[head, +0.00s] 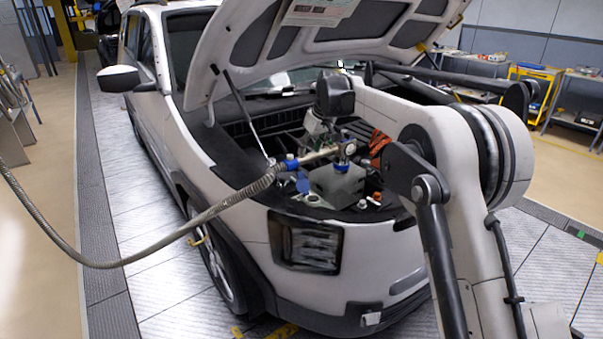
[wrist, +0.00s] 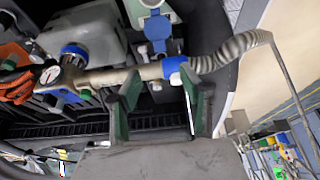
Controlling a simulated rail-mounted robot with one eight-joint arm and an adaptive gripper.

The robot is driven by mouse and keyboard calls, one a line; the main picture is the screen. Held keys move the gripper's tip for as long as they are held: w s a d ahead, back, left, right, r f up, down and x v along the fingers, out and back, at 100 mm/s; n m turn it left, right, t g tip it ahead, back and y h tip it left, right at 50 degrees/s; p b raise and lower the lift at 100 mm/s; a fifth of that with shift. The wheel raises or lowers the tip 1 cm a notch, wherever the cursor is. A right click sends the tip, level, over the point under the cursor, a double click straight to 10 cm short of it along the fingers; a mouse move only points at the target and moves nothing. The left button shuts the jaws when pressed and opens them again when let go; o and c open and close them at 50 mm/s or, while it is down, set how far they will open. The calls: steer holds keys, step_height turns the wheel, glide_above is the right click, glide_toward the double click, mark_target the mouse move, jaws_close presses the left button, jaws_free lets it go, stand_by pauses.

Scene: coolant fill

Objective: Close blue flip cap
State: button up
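The blue flip cap (wrist: 157,28) shows in the wrist view at the edge of a pale filler neck (wrist: 151,4). Its flap seems swung open away from the mouth. In the head view the blue cap (head: 303,185) is left of the grey box, below the hose coupling. My gripper (wrist: 164,85) is open, its two green-padded fingers wide apart and empty. A metal filler pipe crosses beyond the fingertips, between them and the cap. Whether a finger touches the pipe I cannot tell. In the head view my gripper (head: 318,132) hangs over the engine bay, partly hidden by my wrist.
The filler pipe (wrist: 125,76) carries a gauge (wrist: 50,75) and a blue collar (wrist: 173,67) joined to a ribbed hose (wrist: 230,48). A grey box (head: 338,184) stands beside the cap. The raised hood (head: 320,35) is above; orange parts (head: 380,142) lie right.

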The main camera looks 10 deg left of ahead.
mark_target(301, 175)
steer(key=x, duration=1.2)
steer(key=shift+f, duration=0.25)
steer(key=shift+c, duration=0.5)
jaws_close()
